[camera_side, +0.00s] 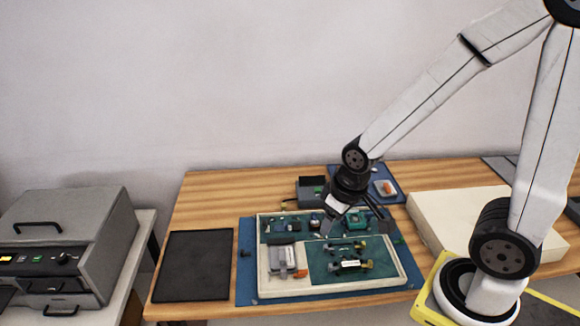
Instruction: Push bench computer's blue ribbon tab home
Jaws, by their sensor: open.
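My gripper (356,219) is open and points down over the back right part of a cream-rimmed tray (262,284) on a blue mat (246,262). The tray holds green boards and small electronic parts. A small teal part (356,220) shows between or just behind the fingers; I cannot tell whether they touch it. A grey module with an orange end (285,262) lies at the tray's left. I cannot make out the bench computer's blue ribbon tab at this size, and the gripper hides some of the tray's back right.
A black mat (196,265) lies left of the tray, and a dark box (311,192) stands behind it. A cream slab (470,219) is at the right. A grey machine (75,245) stands on a separate bench at the far left. Bare wood shows at the back left.

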